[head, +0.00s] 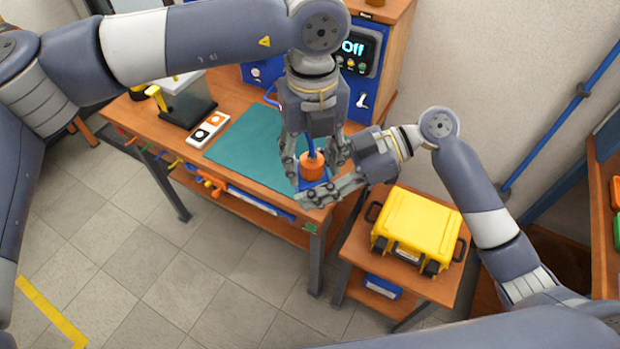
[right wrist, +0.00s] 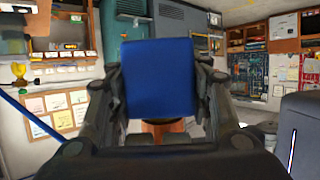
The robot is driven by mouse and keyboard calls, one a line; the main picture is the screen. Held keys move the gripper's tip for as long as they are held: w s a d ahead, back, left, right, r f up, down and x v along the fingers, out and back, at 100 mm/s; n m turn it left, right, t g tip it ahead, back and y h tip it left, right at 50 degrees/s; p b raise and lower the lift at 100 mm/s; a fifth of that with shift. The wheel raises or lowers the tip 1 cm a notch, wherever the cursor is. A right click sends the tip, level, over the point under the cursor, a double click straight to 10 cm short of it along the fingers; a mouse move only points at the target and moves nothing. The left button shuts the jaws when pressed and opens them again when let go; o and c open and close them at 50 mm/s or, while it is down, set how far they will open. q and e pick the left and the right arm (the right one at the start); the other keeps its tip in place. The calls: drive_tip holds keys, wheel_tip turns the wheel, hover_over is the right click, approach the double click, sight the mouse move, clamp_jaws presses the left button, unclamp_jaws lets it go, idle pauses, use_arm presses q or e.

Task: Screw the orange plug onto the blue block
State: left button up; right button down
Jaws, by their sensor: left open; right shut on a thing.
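The blue block (right wrist: 158,78) is between the fingers of my right gripper in the right wrist view. In the head view only part of the blue block (head: 308,185) shows, under the orange plug. My right gripper (head: 316,184) is shut on the block beside the workbench's front right corner. The orange plug (head: 312,166) sits at the top of the block, apparently touching it. Its seating is hidden. My left gripper (head: 313,153) points down from above, open, with its fingers around the plug. In the right wrist view an orange part (right wrist: 178,127) shows below the block, partly hidden.
The workbench (head: 257,190) carries a green mat (head: 245,140), a blue panel reading "Off" (head: 365,65) and a switch box (head: 208,131). A yellow case (head: 416,226) stands on a small table (head: 358,245), below my right arm. Floor in front of the bench is clear.

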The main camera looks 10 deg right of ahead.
use_arm(q)
drive_tip(key=c, duration=1.1)
drive_tip(key=shift+m, duration=1.7)
drive_tip(key=o, duration=1.2)
drive_tip(key=shift+c, duration=0.2)
drive_tip(key=shift+r, duration=2.3)
